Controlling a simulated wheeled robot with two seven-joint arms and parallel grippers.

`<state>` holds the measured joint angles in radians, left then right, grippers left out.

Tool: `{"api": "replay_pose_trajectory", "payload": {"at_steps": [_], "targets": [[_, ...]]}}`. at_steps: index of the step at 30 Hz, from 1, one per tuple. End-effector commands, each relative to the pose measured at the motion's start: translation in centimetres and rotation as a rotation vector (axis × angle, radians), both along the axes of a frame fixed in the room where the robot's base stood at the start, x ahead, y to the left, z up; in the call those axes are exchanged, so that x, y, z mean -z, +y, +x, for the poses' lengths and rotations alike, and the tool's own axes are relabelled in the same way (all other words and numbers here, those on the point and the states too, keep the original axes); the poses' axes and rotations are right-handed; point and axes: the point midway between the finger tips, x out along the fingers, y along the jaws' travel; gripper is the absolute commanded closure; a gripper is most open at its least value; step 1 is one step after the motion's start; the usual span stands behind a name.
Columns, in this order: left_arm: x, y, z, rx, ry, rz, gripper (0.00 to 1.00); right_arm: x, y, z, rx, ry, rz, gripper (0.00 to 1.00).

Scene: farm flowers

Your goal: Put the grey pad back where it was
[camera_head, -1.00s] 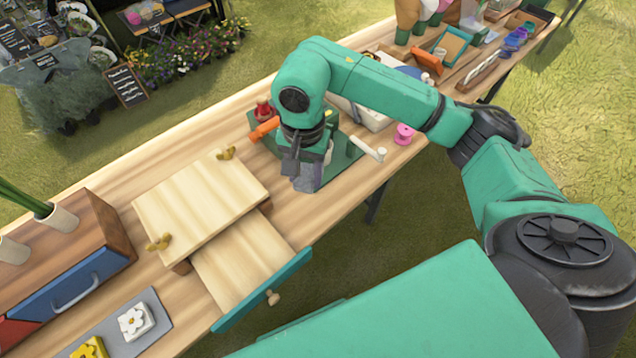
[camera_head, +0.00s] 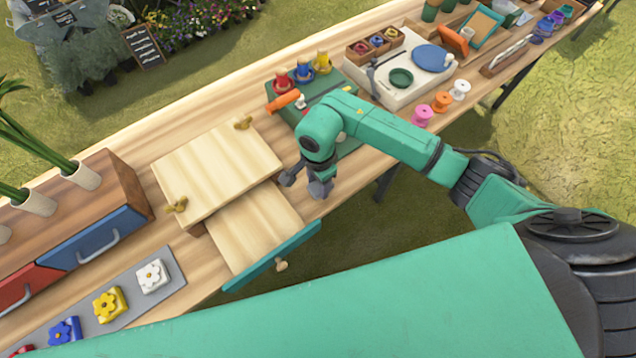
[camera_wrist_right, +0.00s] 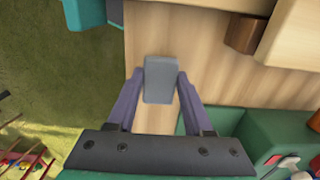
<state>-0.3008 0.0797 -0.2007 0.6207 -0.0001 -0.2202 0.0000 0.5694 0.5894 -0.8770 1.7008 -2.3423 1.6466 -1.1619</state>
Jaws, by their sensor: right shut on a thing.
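My right gripper (camera_wrist_right: 159,88) is shut on the grey pad (camera_wrist_right: 160,72), which sits upright between its two purple-grey fingers in the right wrist view. In the head view this gripper (camera_head: 319,188) is over the wooden table, between the wooden press and the green board. The pad is hard to tell from the fingers there. I cannot tell whether the pad touches the table. The press has a pale top board (camera_head: 217,170) with two wing nuts and a pulled-out drawer with a teal front (camera_head: 272,256). My left gripper is not in view.
The green board (camera_head: 345,95) holds red, blue and yellow knobbed pieces and an orange-handled tool (camera_head: 283,101). Pink, orange and white spools (camera_head: 441,101) stand further right. A grey strip with flower blocks (camera_head: 152,276) lies at lower left. The table's front edge is close to my right gripper.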

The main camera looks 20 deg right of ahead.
Motion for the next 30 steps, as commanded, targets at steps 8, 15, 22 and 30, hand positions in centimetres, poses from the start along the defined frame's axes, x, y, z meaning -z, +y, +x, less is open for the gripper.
{"api": "replay_pose_trajectory", "payload": {"at_steps": [8,15,22,30], "targets": [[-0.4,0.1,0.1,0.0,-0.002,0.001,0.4,1.9,0.0,0.0,-0.001,-0.002,0.001,1.0],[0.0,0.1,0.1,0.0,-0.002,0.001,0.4,2.1,0.0,0.0,-0.001,-0.001,0.0,0.3],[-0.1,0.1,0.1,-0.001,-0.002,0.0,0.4,2.1,0.0,0.0,-0.001,-0.001,0.0,0.19],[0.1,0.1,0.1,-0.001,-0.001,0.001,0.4,1.0,0.0,0.1,-0.002,-0.003,0.0,0.19]]}}
